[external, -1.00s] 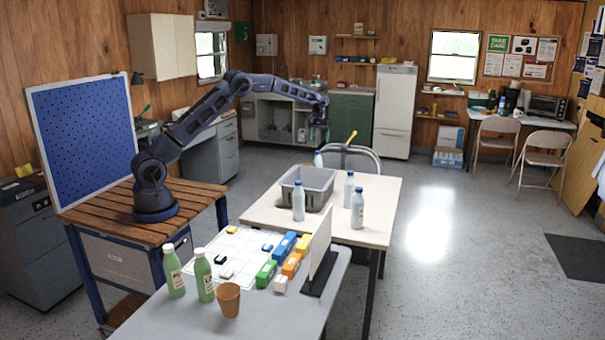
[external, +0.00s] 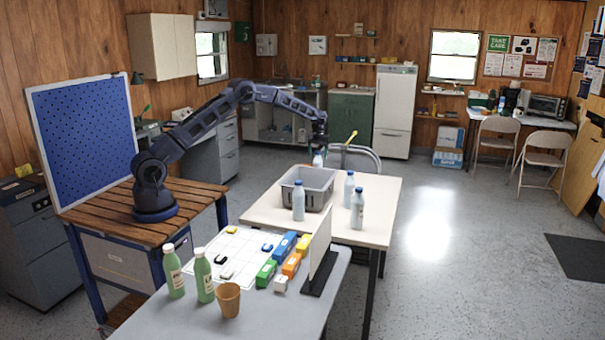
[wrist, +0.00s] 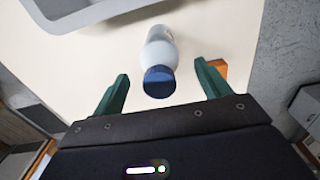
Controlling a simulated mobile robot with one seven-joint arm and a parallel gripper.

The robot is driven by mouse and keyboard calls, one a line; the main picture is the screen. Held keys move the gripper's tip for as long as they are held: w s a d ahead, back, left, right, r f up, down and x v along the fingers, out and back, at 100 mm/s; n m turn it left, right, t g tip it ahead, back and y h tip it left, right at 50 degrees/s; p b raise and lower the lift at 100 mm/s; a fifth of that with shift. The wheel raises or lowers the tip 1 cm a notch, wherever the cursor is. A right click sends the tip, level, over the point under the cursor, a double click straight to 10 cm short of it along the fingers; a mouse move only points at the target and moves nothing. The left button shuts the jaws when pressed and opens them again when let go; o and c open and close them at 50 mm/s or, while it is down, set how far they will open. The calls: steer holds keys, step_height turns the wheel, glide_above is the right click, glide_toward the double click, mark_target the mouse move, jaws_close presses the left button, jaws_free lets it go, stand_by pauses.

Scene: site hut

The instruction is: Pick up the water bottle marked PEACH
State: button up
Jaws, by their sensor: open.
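My gripper (external: 319,147) is open over the far side of the white table, right above a pale bottle (external: 317,160). In the wrist view this bottle (wrist: 161,50) has a dark blue cap and stands between my gripper's spread green fingers (wrist: 162,78), with a gap on each side. Similar pale blue-capped bottles stand on the same table: one in front of the bin (external: 298,201), one right of it (external: 349,187) and one nearer the right edge (external: 357,210). I cannot read a PEACH mark on any of them.
A grey bin (external: 318,199) stands on the white table (external: 260,217), close to the bottle under my gripper. A folding chair (external: 362,158) is behind the table. The near table (external: 180,322) holds two green bottles (external: 204,277), a cup (external: 228,300), blocks and an upright panel (external: 321,250).

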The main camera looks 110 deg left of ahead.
step_height(320, 180, down, 2)
steer(key=shift+f, duration=0.25)
jaws_close()
steer(key=shift+r, duration=0.1)
